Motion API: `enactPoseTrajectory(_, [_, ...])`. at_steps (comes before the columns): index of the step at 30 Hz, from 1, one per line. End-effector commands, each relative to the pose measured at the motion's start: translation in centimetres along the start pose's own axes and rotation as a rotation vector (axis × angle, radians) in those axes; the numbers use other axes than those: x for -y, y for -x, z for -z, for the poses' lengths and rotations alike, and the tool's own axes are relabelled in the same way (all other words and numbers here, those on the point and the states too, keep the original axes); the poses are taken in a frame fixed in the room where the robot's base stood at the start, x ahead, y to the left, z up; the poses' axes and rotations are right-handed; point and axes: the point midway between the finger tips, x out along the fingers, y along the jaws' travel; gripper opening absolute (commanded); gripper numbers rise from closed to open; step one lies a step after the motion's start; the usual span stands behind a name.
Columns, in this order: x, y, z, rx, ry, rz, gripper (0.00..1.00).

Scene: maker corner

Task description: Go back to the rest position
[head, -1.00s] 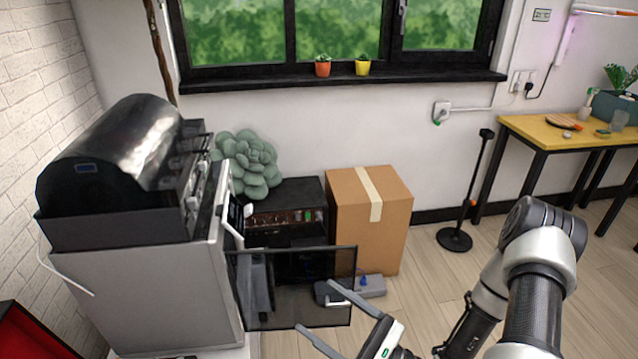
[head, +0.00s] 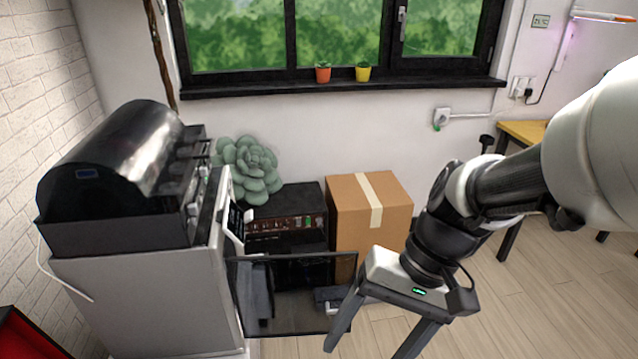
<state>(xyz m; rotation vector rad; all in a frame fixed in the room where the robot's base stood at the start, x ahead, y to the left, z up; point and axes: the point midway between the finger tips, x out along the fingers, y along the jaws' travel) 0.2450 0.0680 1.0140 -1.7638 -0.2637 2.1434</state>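My gripper (head: 372,345) is in the lower middle of the head view, pointing down. Its two fingers are spread apart with nothing visible between them, and the fingertip of the right one is cut off by the bottom edge. It hangs in front of the cardboard box, to the right of the dark see-through panel (head: 300,300). My arm comes in from the right edge and hides part of the yellow table.
A grey machine (head: 140,290) with a black domed top (head: 120,155) stands at the left. A cardboard box (head: 350,210) and a black unit (head: 288,210) stand by the wall. A yellow table (head: 520,130) is at the right. Floor (head: 540,310) is clear at lower right.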

Motion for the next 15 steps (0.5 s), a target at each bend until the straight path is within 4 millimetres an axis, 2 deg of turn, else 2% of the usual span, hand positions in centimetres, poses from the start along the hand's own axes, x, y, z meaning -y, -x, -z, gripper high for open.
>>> enactPoseTrajectory(1, [-0.3, 1.4, 0.1, -0.083, 0.036, -0.056, 0.73])
enactPoseTrajectory(6, [-1.5, 5.5, 0.7, -0.319, 0.116, -0.204, 0.73])
enactPoseTrajectory(15, [-2.0, 11.7, 0.8, -0.635, 0.203, -0.334, 0.73])
